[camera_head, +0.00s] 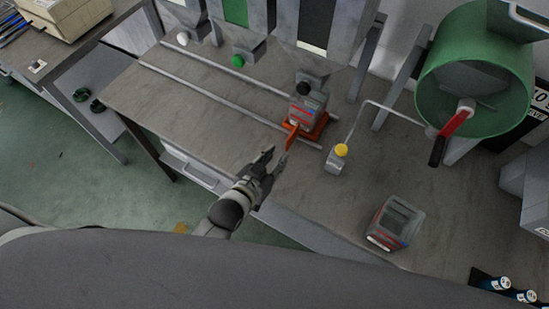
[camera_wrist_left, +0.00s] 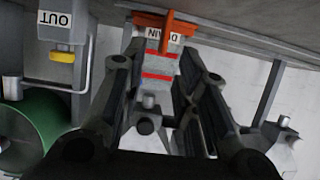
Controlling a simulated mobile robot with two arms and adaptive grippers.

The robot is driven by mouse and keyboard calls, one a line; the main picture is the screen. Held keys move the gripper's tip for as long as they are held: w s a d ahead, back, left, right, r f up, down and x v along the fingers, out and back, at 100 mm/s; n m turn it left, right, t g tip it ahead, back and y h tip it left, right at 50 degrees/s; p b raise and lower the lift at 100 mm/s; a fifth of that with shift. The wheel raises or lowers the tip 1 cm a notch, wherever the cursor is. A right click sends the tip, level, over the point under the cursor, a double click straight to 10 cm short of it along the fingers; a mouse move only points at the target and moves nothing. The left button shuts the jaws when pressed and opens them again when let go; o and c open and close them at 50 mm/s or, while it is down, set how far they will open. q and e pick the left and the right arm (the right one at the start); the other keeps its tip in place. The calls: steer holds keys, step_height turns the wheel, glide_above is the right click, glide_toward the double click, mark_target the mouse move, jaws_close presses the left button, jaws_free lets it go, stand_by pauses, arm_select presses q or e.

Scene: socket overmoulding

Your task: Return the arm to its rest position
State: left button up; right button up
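My left gripper (camera_head: 275,158) is over the front part of the workbench (camera_head: 185,118), with its fingers apart and nothing between them. An orange carriage (camera_head: 318,133) with an upright orange handle (camera_head: 292,136) stands near the rails, just beyond the fingertips. A grey box with red stripes (camera_head: 303,112) sits on the carriage, below a black knob (camera_head: 302,88). In the left wrist view the open fingers (camera_wrist_left: 165,75) frame the striped box (camera_wrist_left: 160,72) and the orange carriage (camera_wrist_left: 170,24), apparently without touching. My right gripper is in neither view.
A second grey box with red (camera_head: 396,222) stands at the right of the bench.

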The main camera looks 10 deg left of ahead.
arm_select(q)
steer(key=shift+a, duration=0.1)
stand_by(0.3)
steer(key=shift+s+a, duration=0.2)
steer(key=shift+a, duration=0.15)
steer(key=s+a+r+n+g+y, duration=0.1)
steer(key=s+a+r+g+y, duration=0.1)
steer(key=s+a+g, duration=0.5)
steer(key=s+a+r+n+g+y, duration=0.1)
steer(key=s+a+r+g+y, duration=0.1)
steer(key=s+a, duration=0.6)
steer(key=s+d+f+g+b, duration=0.1)
steer(key=s+f, duration=0.1)
steer(key=f, duration=1.2)
steer(key=s+d+f+b, duration=0.1)
steer(key=d+f+b, duration=0.1)
steer(key=f, duration=1.3)
steer(key=s+a+f+b, duration=0.1)
steer(key=s+f, duration=0.7)
steer(key=f, duration=0.1)
steer(key=s+a+f+g+b, duration=0.1)
steer(key=s+a+f, duration=0.1)
steer(key=s+f, duration=0.7)
steer(key=shift+a+f+g+y, duration=0.25)
steer(key=shift+f+g+y, duration=0.05)
steer(key=shift+f, duration=0.2)
